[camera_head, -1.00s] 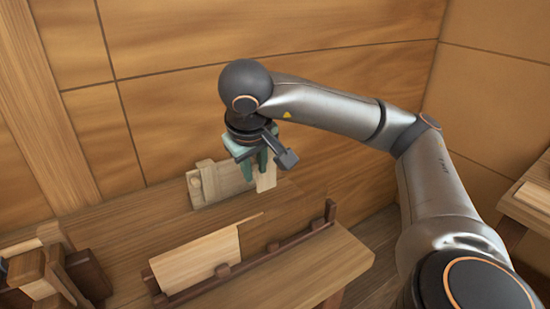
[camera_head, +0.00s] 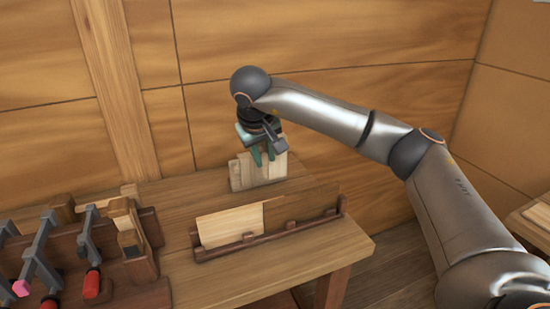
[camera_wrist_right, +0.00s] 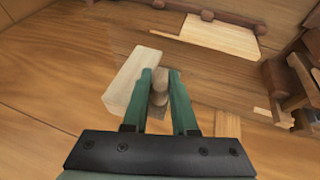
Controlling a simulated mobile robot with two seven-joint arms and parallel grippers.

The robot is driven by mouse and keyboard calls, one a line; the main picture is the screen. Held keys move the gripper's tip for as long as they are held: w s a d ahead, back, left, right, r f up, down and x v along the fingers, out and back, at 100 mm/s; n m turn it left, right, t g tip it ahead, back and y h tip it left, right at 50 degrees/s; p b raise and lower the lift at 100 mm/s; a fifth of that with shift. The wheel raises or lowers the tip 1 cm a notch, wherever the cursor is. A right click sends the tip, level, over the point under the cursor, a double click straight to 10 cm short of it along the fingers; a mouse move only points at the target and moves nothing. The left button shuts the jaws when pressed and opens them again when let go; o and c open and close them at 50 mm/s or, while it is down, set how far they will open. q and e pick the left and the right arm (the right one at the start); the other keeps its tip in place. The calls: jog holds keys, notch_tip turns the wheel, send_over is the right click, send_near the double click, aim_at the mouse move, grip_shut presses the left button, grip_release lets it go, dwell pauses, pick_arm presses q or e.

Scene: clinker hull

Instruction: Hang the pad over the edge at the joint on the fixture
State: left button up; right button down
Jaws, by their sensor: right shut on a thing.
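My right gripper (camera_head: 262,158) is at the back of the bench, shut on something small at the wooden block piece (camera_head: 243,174). In the wrist view a rounded brown piece (camera_wrist_right: 160,86) shows between its green fingers, probably the pad. A pale block (camera_wrist_right: 132,82) lies just left of the fingers there; whether it is part of the held thing I cannot tell. The fixture (camera_head: 268,236) is a dark slotted rail in front, holding a light board (camera_head: 228,225) and a dark board (camera_head: 300,205) that meet edge to edge. My left gripper is out of view.
A dark rack with grey clamps (camera_head: 42,245) with red handles stands on the bench at left. The panelled wall (camera_head: 330,95) rises close behind the gripper. Bare bench top (camera_head: 245,285) lies in front of the fixture, up to the bench's right edge.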

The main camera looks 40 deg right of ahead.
jog(key=shift+s+a, duration=0.1)
jog(key=shift+f, duration=0.1)
pick_arm(q)
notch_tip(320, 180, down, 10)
jog(key=b, duration=1.1)
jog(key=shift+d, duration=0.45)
pick_arm(e)
notch_tip(320, 180, down, 19)
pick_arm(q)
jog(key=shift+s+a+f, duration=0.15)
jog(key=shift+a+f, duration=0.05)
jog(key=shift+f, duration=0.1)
pick_arm(e)
jog(key=shift+f, duration=0.25)
jog(key=c, duration=0.6)
grip_release()
